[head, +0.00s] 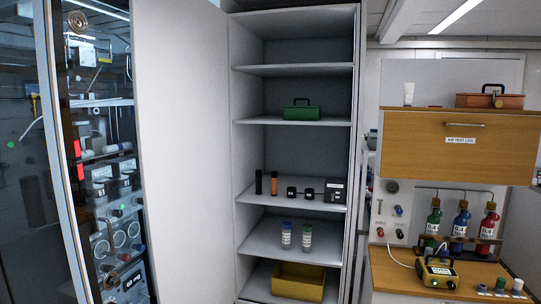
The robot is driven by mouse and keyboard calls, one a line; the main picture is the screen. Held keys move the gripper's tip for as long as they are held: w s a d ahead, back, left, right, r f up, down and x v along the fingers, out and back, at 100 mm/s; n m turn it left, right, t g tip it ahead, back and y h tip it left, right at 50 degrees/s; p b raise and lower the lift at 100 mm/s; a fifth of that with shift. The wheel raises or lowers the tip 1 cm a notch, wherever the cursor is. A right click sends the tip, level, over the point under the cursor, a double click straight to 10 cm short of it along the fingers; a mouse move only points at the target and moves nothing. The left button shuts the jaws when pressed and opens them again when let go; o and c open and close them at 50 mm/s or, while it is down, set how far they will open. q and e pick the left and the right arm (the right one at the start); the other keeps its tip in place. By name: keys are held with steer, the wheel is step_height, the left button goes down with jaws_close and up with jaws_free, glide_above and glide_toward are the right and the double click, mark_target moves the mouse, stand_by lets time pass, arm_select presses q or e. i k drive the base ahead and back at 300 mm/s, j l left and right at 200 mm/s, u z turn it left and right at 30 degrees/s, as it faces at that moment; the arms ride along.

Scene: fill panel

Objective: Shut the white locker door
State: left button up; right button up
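The white locker (296,93) stands open in the middle of the head view, with its shelves in plain sight. Its white door (183,150) is swung wide open on the left side of the opening, with its broad face towards me. The door's top and lower edges run out of the picture. No handle shows on the face in view. Neither of my grippers is in the head view.
Locker shelves hold a green toolbox (303,110), small dark devices, two bottles and a yellow bin (298,281). A glass-fronted panel (105,160) stands left of the door. A wooden cabinet (459,146) and bench with coloured bottles and a yellow device (437,272) stand right.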

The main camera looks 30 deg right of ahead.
mark_target(179, 56)
steer(key=i+j+z, duration=0.25)
steer(key=z, duration=0.2)
steer(key=i+j+z, duration=0.2)
steer(key=j+z, duration=0.2)
steer(key=i+j+z, duration=0.15)
steer(key=j+z, duration=0.3)
steer(key=i+j+z, duration=0.1)
steer(key=j+z, duration=0.3)
steer(key=k+j+z, duration=0.1)
steer(key=j+z, duration=0.25)
steer(key=j, duration=2.7)
steer(key=i+l+z, duration=0.1)
steer(key=l, duration=0.2)
